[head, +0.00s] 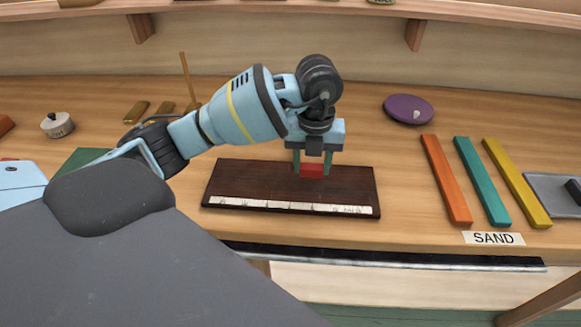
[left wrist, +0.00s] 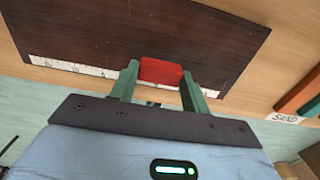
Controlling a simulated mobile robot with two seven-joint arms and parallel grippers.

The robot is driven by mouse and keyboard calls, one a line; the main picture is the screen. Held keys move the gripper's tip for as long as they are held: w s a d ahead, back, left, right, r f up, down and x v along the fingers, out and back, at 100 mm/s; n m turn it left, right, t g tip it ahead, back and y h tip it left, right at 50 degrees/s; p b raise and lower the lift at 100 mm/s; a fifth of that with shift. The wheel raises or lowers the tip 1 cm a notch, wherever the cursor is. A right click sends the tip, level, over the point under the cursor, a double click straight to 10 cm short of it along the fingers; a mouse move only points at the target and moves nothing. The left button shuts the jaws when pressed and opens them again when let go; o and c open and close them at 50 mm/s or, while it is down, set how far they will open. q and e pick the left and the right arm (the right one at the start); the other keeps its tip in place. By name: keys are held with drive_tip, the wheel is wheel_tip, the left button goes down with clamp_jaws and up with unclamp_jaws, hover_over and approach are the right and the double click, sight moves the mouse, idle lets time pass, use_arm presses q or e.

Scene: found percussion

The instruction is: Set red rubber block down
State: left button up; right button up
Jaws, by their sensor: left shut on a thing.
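The red rubber block (head: 312,170) is between the green fingers of my left gripper (head: 312,166), over the right part of a dark brown board. In the left wrist view the block (left wrist: 160,71) sits between both fingertips of the left gripper (left wrist: 160,84), which is shut on it. The dark board (head: 250,180) lies on the bench and has a pale marked strip along its front edge. I cannot tell whether the block touches the board or hangs just above it. My right gripper is not in view.
Orange (head: 446,180), teal (head: 482,180) and yellow (head: 517,180) bars lie to the right, behind a SAND label (head: 493,238). A purple disc (head: 408,108) lies at the back right. A small lidded pot (head: 57,125) stands at the left. The board's left half is clear.

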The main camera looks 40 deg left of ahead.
sight(292, 181)
use_arm(q)
drive_tip(key=shift+s+a+f, duration=0.1)
drive_tip(key=shift+s+a, duration=0.1)
drive_tip(key=shift+a, duration=0.7)
drive_tip(key=shift+s+a+f, duration=0.1)
drive_tip(key=shift+s+a, duration=0.1)
drive_tip(key=shift+a, duration=0.7)
drive_tip(key=f, duration=0.1)
drive_tip(key=a+f, duration=0.1)
drive_tip(key=shift+s+f, duration=0.15)
drive_tip(key=shift+f, duration=0.15)
drive_tip(key=shift+d+f, duration=0.1)
drive_tip(key=shift+f, duration=0.4)
drive_tip(key=shift+f, duration=0.2)
drive_tip(key=o, duration=0.9)
drive_tip(key=shift+o, duration=0.2)
drive_tip(key=shift+r, duration=0.1)
